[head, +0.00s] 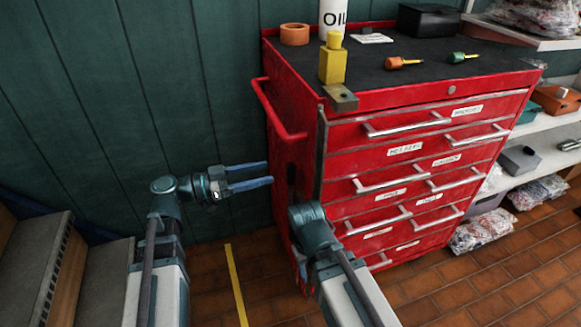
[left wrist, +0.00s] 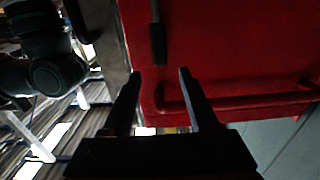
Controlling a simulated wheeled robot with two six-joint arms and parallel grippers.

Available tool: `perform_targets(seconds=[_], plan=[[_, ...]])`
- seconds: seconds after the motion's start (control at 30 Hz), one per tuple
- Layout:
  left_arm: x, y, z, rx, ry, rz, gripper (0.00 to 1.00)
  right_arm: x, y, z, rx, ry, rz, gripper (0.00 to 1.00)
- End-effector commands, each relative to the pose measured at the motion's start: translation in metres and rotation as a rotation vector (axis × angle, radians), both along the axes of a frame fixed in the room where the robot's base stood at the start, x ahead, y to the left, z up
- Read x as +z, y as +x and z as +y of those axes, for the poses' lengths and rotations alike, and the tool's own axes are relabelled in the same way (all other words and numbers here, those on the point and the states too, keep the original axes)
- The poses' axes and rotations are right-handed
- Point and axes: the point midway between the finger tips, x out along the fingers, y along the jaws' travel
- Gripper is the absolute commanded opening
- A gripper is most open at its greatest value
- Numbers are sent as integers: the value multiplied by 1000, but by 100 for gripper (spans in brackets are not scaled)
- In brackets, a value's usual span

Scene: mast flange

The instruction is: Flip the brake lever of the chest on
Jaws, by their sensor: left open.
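The red chest (head: 345,200) stands against the green wall. On its left side panel is a dark upright piece (head: 291,175), which seems to be the brake lever. In the left wrist view a thin lever with a black grip (left wrist: 157,42) lies against the red panel. My left gripper (head: 272,174) is open, its blue-grey fingers pointing at that side panel, just left of the dark piece. In the left wrist view the grip's end shows in line with the gap between the fingers; contact cannot be told. My right gripper is not visible; only my right arm shows.
A red push handle (head: 276,112) juts from the chest's left side above my left gripper. A yellow bottle (head: 331,62), orange tape (head: 294,34) and screwdrivers (head: 403,63) are on the chest top. My right arm stands close at the chest's front left corner.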

Motion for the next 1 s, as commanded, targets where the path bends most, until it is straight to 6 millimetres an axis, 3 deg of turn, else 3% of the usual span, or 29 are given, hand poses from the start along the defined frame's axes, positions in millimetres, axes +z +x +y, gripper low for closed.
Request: perform_targets(seconds=[0.2, 0.4, 0.9, 1.0], plan=[[0, 14, -43, -4, 1, 1, 60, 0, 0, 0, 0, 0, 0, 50], [0, 22, -67, -1, 1, 1, 60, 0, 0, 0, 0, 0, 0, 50], [0, 26, -79, 1, 1, 1, 60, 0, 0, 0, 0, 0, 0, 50], [0, 26, -79, 1, 1, 1, 42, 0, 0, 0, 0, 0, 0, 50]])
